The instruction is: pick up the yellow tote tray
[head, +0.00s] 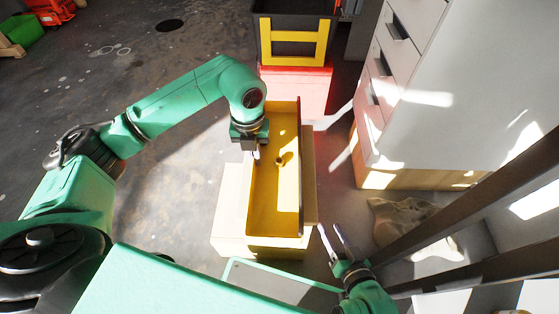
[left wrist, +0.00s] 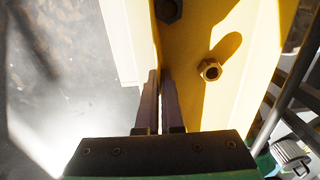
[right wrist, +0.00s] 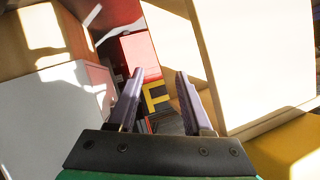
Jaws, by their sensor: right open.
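The yellow tote tray (head: 262,215) is long and open-topped, and rests on a pale wooden stand. A brass nut (head: 279,160) lies inside it and also shows in the left wrist view (left wrist: 210,69). My left gripper (head: 254,153) is at the tray's left wall; in the left wrist view its fingers (left wrist: 160,85) are close together, one on each side of the wall's thin edge. My right gripper (head: 332,229) is open and empty, right of the tray's near end. In the right wrist view its fingers (right wrist: 160,78) are apart, with the yellow tray (right wrist: 295,150) at the lower right.
The pale stand (head: 230,225) extends beyond the tray's sides. A black bin with a yellow frame (head: 292,42) stands on a red box (head: 300,88) behind. A white drawer cabinet (head: 410,75) and dark beams (head: 470,210) limit room at right. The floor at left is mostly clear.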

